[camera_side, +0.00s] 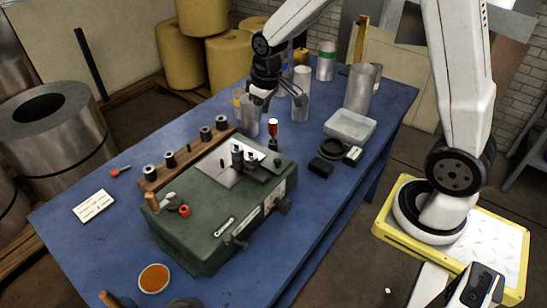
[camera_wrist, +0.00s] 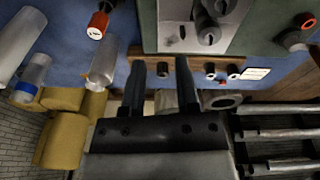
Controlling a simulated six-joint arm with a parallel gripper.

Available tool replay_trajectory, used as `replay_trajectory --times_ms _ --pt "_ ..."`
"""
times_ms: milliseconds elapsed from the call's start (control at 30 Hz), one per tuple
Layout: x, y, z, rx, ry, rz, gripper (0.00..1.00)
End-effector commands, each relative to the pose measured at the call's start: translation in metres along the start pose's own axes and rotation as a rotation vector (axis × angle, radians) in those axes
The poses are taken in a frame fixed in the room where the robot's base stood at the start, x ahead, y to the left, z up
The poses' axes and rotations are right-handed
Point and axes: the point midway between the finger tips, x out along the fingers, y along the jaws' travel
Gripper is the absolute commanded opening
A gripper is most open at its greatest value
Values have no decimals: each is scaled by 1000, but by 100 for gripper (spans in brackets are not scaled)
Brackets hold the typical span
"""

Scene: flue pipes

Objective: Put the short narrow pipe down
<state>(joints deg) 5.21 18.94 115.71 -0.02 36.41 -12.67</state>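My gripper (camera_side: 262,98) hangs low over the far end of the blue table, next to a short grey pipe (camera_side: 250,122) standing behind the green machine. In the wrist view my gripper's two dark fingers (camera_wrist: 150,68) are apart, with no pipe visible between them. A short grey pipe (camera_wrist: 103,62) stands just left of the fingers there, apart from them. I cannot tell for certain which pipe is the short narrow one. A pipe with an orange band (camera_side: 238,97) is partly hidden behind the gripper.
The green machine (camera_side: 222,205) fills the table's middle. A wooden rail with black spools (camera_side: 188,157) lies along its left. A red-topped tool (camera_side: 273,128) stands close to the gripper. A taller pipe (camera_side: 300,87), a green-banded pipe (camera_side: 326,60) and a wide pipe (camera_side: 359,88) stand further right.

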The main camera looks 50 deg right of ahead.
Motion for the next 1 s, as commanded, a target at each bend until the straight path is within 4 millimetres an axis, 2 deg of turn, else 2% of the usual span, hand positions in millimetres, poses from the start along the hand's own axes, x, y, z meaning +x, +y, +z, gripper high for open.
replay_trajectory --times_ms 300,500,700,1000 --pt "-4 -39 83 82 50 -3 39" --pt "-2 -52 121 119 71 -8 39" --pt "-1 -56 134 133 78 -9 39" --pt "-1 -56 134 133 77 -9 39"
